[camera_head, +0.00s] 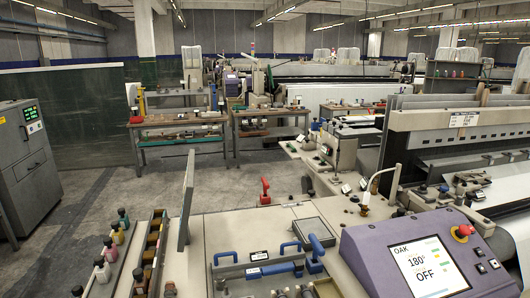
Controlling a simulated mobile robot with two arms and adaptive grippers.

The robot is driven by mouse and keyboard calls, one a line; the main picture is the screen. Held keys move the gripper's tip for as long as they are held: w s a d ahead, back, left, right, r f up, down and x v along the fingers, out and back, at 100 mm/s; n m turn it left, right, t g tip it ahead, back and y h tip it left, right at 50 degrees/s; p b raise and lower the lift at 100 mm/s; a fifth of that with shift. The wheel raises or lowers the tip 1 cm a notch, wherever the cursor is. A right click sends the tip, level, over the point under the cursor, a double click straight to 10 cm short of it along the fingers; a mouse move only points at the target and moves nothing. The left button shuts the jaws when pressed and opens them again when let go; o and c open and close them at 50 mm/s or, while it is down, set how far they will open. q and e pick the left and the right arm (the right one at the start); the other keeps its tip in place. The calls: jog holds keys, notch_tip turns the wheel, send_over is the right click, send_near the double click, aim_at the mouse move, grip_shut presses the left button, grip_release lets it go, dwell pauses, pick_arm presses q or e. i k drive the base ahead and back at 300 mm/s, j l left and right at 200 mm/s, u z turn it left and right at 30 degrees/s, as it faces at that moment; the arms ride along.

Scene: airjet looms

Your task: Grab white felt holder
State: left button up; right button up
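No thing in view can be surely told as the white felt holder. A white curved rod (382,172) with a brown lower end stands on the loom's grey deck, right of centre. Several small bottles with dark caps, in pink, pale and green (124,216), stand in a rack at the lower left; some are pale or whitish (102,268). Neither of my grippers shows in the head view.
A purple control panel (420,262) fills the lower right. Blue-handled tools (316,250) lie in a tray on the deck, left of it. A thin grey upright plate (186,200) rises beside the rack. Workbenches (180,128) stand behind; the grey floor (100,196) at left is open.

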aim_at(104, 273)
jog(key=k+j+u, duration=0.2)
jog(key=j+u, duration=0.3)
jog(key=k+j+u, duration=0.1)
jog(key=j+u, duration=0.25)
jog(key=u, duration=0.15)
jog(key=j+u, duration=0.5)
